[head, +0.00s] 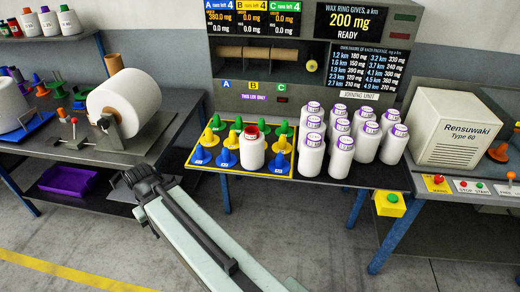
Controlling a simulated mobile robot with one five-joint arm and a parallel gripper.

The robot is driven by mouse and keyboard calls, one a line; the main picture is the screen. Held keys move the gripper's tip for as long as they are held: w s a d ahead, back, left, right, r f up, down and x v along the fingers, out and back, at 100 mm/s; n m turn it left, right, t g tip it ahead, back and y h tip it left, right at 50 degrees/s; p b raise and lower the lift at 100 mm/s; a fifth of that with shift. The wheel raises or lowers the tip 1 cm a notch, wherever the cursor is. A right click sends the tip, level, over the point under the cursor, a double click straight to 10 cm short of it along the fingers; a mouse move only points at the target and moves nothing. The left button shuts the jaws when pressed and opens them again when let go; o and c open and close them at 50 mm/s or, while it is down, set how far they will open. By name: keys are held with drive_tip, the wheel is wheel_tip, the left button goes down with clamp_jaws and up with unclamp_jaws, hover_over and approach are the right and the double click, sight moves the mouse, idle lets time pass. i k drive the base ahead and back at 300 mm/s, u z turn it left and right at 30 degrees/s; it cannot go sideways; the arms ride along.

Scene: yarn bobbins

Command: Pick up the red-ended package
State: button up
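The red-ended package (252,152) is a white bobbin with a red ring at its top. It stands upright on the yellow-edged peg board (240,173), among blue, yellow and green pegs, and hides part of the board. My pale arm (205,243) reaches from the bottom edge up to a dark joint (143,180), left of and nearer than the board. I cannot make out gripper fingers there or anywhere else. The arm is clear of the package in the picture.
Several white packages with purple ends (340,155) crowd just right of the board. The joining unit (310,60) rises behind. A large white roll (128,100) sits on the left bench, and a beige Rensuwaki machine (458,132) stands at right. Floor in front is open.

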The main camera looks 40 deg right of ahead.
sight(252, 141)
drive_tip(key=u, duration=0.1)
drive_tip(key=i, duration=0.95)
drive_tip(key=z, duration=0.1)
